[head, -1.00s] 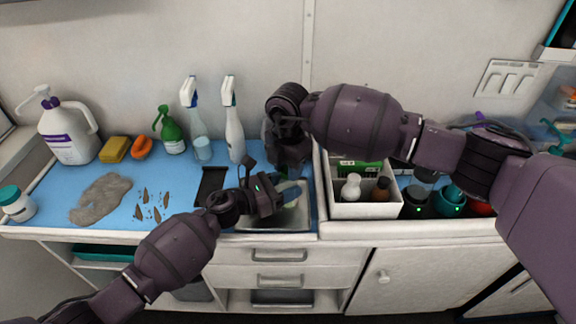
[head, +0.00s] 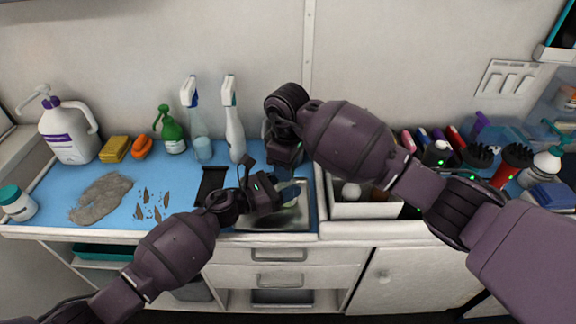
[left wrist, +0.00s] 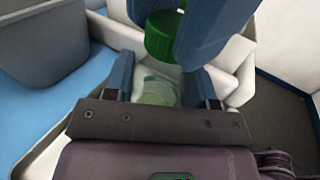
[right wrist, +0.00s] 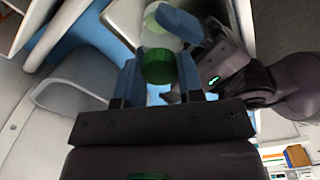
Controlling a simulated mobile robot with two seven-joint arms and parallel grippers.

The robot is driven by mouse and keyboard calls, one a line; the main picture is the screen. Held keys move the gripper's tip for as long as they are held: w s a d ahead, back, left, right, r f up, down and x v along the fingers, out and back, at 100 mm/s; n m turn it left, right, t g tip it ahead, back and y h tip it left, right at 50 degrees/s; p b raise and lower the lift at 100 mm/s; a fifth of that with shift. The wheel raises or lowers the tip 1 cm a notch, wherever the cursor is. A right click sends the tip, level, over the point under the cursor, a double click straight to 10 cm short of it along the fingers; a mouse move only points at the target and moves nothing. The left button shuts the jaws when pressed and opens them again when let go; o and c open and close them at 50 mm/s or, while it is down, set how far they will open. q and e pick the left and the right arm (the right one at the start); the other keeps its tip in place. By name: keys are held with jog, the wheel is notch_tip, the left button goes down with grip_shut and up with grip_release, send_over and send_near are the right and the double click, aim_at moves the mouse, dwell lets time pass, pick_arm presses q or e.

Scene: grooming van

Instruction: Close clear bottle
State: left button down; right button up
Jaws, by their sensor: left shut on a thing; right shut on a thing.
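The clear bottle shows as a pale green, see-through body between my left gripper's blue fingers in the left wrist view (left wrist: 155,92). It also shows in the right wrist view (right wrist: 160,35). My left gripper (head: 284,194) is shut on it over the metal sink. A green ribbed cap (right wrist: 158,66) is between the fingers of my right gripper (head: 287,172), which is shut on it. The cap also shows in the left wrist view (left wrist: 163,38), just above the bottle's mouth. I cannot tell whether cap and bottle touch. Both are mostly hidden in the head view.
The metal sink (head: 262,218) lies below both grippers. A white bin (head: 370,210) stands just right of it. Spray bottles (head: 235,135) and a green pump bottle (head: 172,132) stand at the back left.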

jog(key=shift+a+r+m, duration=0.15)
jog(key=shift+a+m, duration=0.1)
jog(key=shift+m, duration=0.35)
jog(key=shift+a+r+m, duration=0.15)
jog(key=shift+a+m, duration=0.05)
jog(key=shift+m, duration=0.4)
jog(key=shift+s+d+f+m, duration=0.1)
jog(key=shift+d+f+m, duration=0.1)
jog(key=shift+d+m, duration=0.35)
jog(key=shift+a, duration=0.1)
jog(key=o, duration=0.9)
jog(key=shift+f, duration=0.1)
jog(key=shift+c, duration=0.4)
